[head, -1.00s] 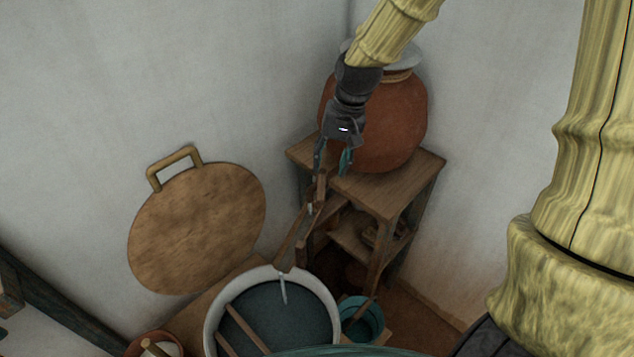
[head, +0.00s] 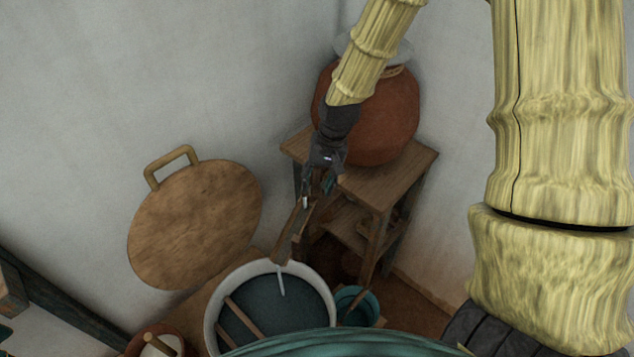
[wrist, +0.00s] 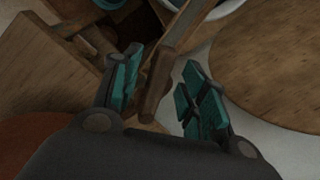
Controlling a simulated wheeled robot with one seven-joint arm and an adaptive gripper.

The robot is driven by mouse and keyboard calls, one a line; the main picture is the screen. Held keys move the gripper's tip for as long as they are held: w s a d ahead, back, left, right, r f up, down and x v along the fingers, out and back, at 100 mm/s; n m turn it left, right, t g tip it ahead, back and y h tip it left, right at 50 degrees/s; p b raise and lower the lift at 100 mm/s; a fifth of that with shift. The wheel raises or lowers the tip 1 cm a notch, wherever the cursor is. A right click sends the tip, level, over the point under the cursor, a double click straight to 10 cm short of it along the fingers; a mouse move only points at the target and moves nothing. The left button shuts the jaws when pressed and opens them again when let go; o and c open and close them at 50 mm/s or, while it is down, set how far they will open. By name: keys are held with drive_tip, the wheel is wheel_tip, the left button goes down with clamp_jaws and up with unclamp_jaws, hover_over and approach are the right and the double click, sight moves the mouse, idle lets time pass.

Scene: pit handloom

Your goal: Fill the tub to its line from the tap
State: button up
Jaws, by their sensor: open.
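The tub (head: 213,309) has a pale rim and stands at the bottom of the head view, with dark liquid inside. No fill line can be made out. A wooden spout (head: 291,238) slopes down to its far rim, and a thin pale streak, like running water, drops from it into the tub. My gripper (head: 316,190) is open at the spout's upper end, in front of the clay jar (head: 395,115). In the wrist view, an upright wooden piece (wrist: 158,85) lies between the teal finger pads, with gaps visible; I cannot tell if either pad touches it.
The jar stands on a wooden stand (head: 408,165) in the corner. A round wooden lid (head: 195,225) leans on the left wall. A teal bucket (head: 362,300) is right of the tub, and a clay pot (head: 135,345) is at lower left.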

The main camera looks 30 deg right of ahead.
drive_tip(key=shift+x, duration=0.75)
clamp_jaws()
